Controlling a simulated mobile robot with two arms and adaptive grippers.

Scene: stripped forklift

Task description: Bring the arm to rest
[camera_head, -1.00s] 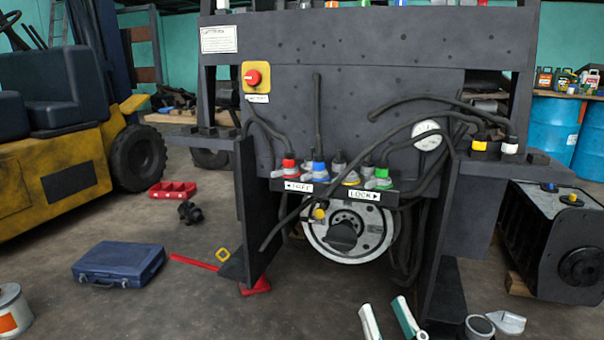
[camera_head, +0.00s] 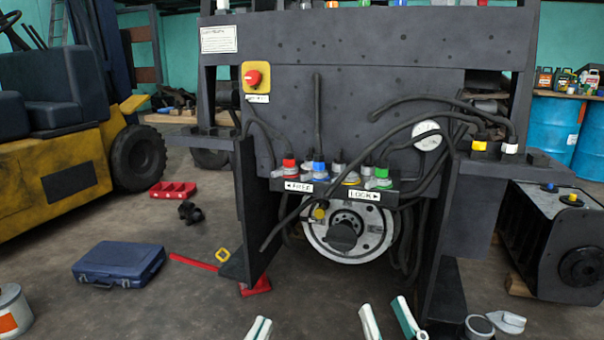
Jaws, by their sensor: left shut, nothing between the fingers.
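My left gripper (camera_head: 260,323) shows at the bottom edge, left of the middle. Its fingers are together and nothing is held between them. My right gripper (camera_head: 381,304) shows at the bottom edge, right of the middle. Its two fingertips stand apart with bare floor showing between them. Both grippers are low in the picture, in front of the dark stripped forklift frame (camera_head: 330,100). The arms behind the grippers are out of view.
A blue case (camera_head: 118,265) and a red tray (camera_head: 173,190) lie on the floor at left. A white wheel hub (camera_head: 347,235) sits in the frame below the coloured connectors. A black battery unit (camera_head: 555,240) stands at right.

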